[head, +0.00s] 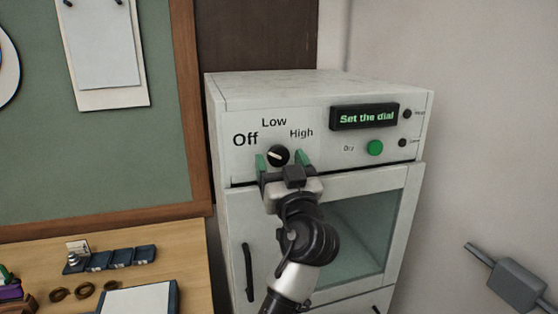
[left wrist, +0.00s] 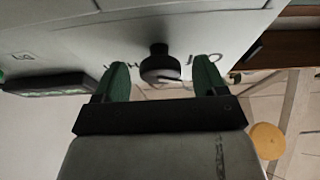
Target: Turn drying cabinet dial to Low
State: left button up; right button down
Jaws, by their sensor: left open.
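The white drying cabinet (head: 265,90) stands against the wall. Its small black dial (head: 278,155) sits below the labels Off, Low and High. The dial's white mark points up and left, toward Off. My left gripper (head: 281,160) is open in front of the dial, with one green finger on each side of it. In the left wrist view the dial (left wrist: 160,66) lies between the two open fingers (left wrist: 162,78), with a gap on both sides. My right gripper is not in view.
The cabinet display (head: 364,116) reads "Set the dial". A green button (head: 375,148) labelled Dry and two small dark indicators are to the right. Below are a glass door (head: 365,235) and a dark handle (head: 248,272). A wooden bench (head: 190,255) with small parts is at left.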

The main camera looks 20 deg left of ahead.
pick_arm(q)
jog(key=shift+s+d, duration=0.1)
jog(key=c, duration=0.9)
jog(key=shift+c, duration=0.2)
jog(key=shift+m, duration=0.3)
jog(key=m+t+h+p, duration=0.1)
jog(key=m+h, duration=0.1)
jog(key=m, duration=0.1)
jog(key=shift+r+m, duration=0.15)
jog(key=shift+m, duration=0.15)
jog(key=m+h+p, duration=0.1)
jog(key=m, duration=0.1)
jog(key=m+h+p, duration=0.1)
jog(key=m+p, duration=0.1)
jog(key=m, duration=0.1)
jog(key=m+h+p, duration=0.1)
jog(key=m+p, duration=0.1)
jog(key=shift+s+a+r+m+t+h, duration=0.15)
jog(key=shift+a+r+m+t+h, duration=0.05)
jog(key=shift+a+m+t+h, duration=0.15)
jog(key=shift+m+h+p, duration=0.35)
jog(key=shift+m+p, duration=0.25)
jog(key=shift+m, duration=0.15)
jog(key=shift+m+h, duration=0.5)
jog(key=shift+m, duration=1)
